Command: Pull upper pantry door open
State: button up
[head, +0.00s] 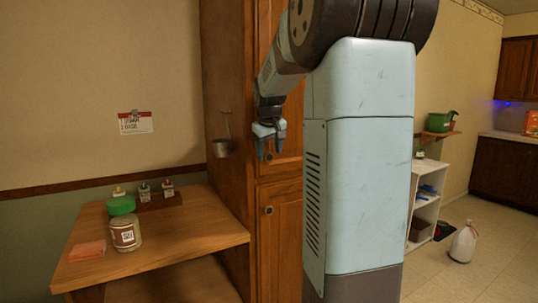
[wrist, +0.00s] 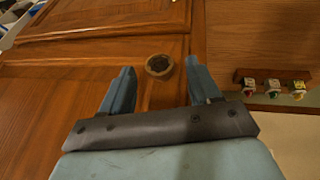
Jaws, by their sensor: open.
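The upper pantry door (head: 288,130) is a brown wooden panel door on the tall cabinet, partly hidden behind my arm and column in the head view. It looks closed. In the wrist view the door (wrist: 110,50) fills the upper left, with its round dark knob (wrist: 158,65) near the edge. My gripper (head: 269,150) is in front of the upper door, above the lower door. In the wrist view my gripper (wrist: 160,80) is open, its two fingers on either side of the knob with gaps. I cannot tell whether the fingertips reach past the knob.
The lower pantry door (head: 283,235) has its own knob (head: 268,210). At left, a wooden table (head: 185,235) bears a green-lidded jar (head: 124,230), a sponge-like block (head: 87,250) and small bottles on a rack (head: 155,202).

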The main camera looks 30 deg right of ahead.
jog(key=shift+x, duration=0.9)
grip_shut()
